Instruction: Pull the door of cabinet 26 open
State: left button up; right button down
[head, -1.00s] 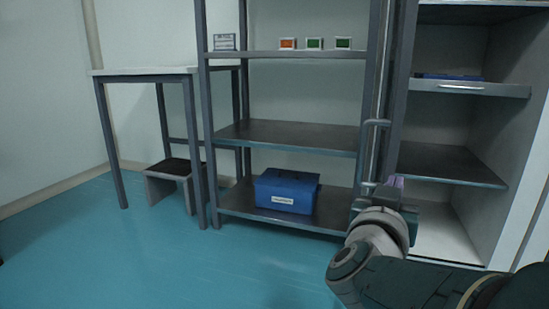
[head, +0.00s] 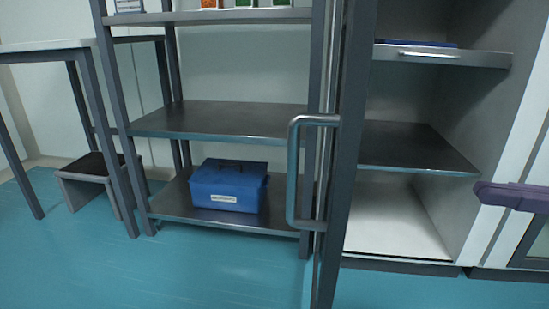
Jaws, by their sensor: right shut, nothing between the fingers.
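The cabinet door (head: 345,170) stands open, seen nearly edge-on, with a grey bar handle (head: 293,172) on its left face. No cabinet number is readable. The open cabinet (head: 400,215) is to the right of the door; its inner shelves and white floor show. My right gripper (head: 484,193), with purple fingers, is at the right edge, in front of the cabinet's right side post. It is shut and empty, well apart from the handle and door. My left gripper is out of view.
An open rack (head: 215,118) stands left of the door, with a blue box (head: 229,186) on its low shelf. A table (head: 45,47) and a step stool (head: 88,176) are farther left. A pull-out shelf (head: 440,57) is inside the cabinet. Blue floor in front is clear.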

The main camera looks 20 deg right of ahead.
jog(key=s+x, duration=0.1)
jog(key=x, duration=1.2)
jog(key=shift+a+f+g+b, duration=0.3)
jog(key=shift+a+f+b, duration=0.15)
jog(key=shift+a, duration=0.25)
jog(key=shift+w+a, duration=0.1)
